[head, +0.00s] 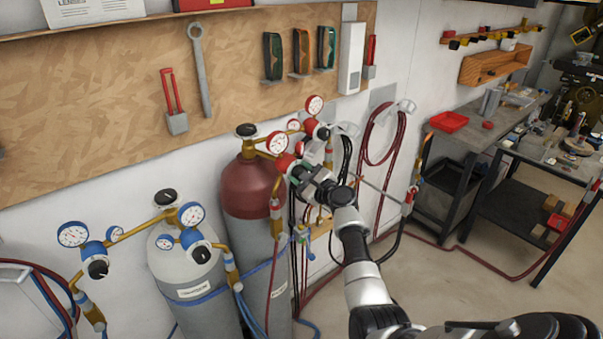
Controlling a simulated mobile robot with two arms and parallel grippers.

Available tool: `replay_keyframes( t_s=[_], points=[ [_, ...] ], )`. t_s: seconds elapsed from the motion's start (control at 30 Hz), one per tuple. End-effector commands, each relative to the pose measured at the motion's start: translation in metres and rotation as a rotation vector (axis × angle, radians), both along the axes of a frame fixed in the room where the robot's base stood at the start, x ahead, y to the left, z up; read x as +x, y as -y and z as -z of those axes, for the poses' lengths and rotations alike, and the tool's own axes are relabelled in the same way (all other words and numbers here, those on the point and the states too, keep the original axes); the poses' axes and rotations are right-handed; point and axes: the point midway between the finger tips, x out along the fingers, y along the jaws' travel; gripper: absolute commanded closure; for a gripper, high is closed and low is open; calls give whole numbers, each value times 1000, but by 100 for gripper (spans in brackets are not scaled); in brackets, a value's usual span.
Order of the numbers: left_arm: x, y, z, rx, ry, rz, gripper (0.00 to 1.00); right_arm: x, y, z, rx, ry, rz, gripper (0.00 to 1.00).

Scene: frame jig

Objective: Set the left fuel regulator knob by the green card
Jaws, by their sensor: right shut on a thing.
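The red-topped fuel cylinder (247,187) stands left of centre in the head view, with red regulators and dial gauges on its top. The left fuel regulator (285,162) is a red body beside a red-rimmed gauge (277,142). My right gripper (298,173) is at this regulator, shut on its knob, which the fingers mostly hide. The knob's setting cannot be read. I cannot make out a green card for certain; a small greenish patch shows by the fingers. My left gripper is not in view.
A grey cylinder (190,268) with blue regulators stands to the left. A second red regulator (316,128) sits close to my right gripper. Red hoses (377,150) hang on the wall. A workbench (500,128) stands right; floor before it is mostly clear.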

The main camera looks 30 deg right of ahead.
Motion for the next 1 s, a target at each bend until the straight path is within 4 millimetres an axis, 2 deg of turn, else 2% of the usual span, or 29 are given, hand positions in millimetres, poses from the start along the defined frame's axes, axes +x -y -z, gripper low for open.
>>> replay_keyframes(
  t_s=[0.4,0.43,0.57,0.6,0.87,1.0],
  points=[
    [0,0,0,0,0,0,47,0,-1,2,8,-4,-1,80],
    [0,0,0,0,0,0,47,0,-1,2,8,-4,-1,53],
    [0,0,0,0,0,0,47,0,0,2,7,-3,0,33],
    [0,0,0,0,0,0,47,0,0,2,7,-3,0,30],
    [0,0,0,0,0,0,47,-1,0,1,6,-2,0,30],
    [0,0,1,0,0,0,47,-11,1,2,4,-2,1,30]
  ],
)
